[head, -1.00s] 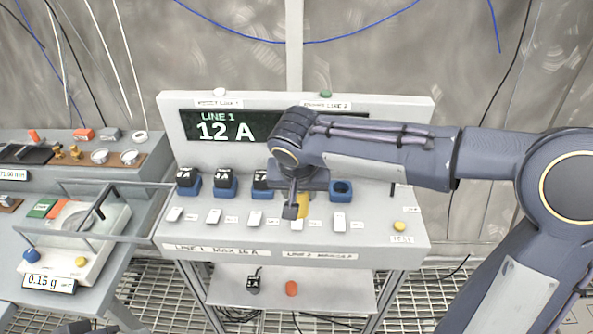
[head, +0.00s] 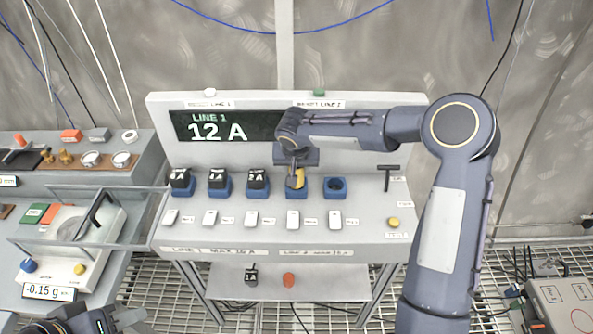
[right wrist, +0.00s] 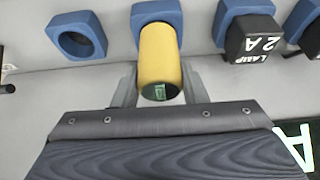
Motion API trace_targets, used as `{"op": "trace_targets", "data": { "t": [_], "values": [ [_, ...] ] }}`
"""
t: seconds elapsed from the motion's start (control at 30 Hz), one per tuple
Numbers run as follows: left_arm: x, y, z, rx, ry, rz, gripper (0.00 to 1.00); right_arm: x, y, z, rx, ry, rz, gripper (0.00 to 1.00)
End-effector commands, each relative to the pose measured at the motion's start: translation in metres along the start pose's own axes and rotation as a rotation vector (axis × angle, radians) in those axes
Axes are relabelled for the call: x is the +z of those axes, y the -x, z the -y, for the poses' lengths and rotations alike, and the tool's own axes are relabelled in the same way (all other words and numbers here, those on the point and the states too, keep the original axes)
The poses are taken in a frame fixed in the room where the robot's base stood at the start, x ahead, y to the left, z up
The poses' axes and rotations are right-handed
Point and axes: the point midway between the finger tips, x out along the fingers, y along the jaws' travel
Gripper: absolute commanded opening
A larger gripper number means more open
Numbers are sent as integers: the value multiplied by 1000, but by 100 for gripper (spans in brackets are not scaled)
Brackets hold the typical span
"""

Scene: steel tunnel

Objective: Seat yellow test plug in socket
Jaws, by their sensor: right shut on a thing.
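The yellow test plug (head: 298,180) is in the jaws of my right gripper (head: 295,172), over the fourth blue socket (head: 292,194) from the left on the sloping panel. In the right wrist view the yellow plug (right wrist: 160,55) stands between the two fingers, its far end meeting or overlapping the blue socket (right wrist: 157,10). I cannot tell how deep it sits, as the plug hides the opening. The fifth socket (head: 336,188) is empty, to the right. My left gripper (head: 104,322) is partly in view at the bottom left edge; its jaws are unclear.
Three black plugs, such as the one marked 2 A (head: 256,178), fill the sockets to the left. White switches (head: 293,219) line the panel's front. The display (head: 225,127) reads LINE 1, 12 A. A balance (head: 70,240) stands left; a shelf (head: 320,287) lies below.

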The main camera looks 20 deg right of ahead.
Motion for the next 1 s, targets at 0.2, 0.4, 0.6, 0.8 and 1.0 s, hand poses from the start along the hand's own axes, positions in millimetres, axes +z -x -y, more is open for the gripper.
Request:
{"op": "trace_targets", "data": {
  "t": [0.2, 0.4, 0.6, 0.8, 1.0],
  "values": [
    [-2, 4, -2, 0, 0, 0, 36, 0, -22, -1, 1, 1, 3, 14],
    [-3, 6, -3, 0, 0, 0, 36, 7, -40, -1, -1, 1, -1, 14],
    [-3, 6, -3, 0, 0, 0, 36, 7, -40, -1, -1, 0, -2, 14],
    [0, 0, 0, 0, 0, 0, 36, 9, -44, -1, 0, 0, -3, 14],
    [-1, 2, -1, 0, 0, 0, 36, 8, -42, -1, 0, 0, -2, 60]
  ]
}}
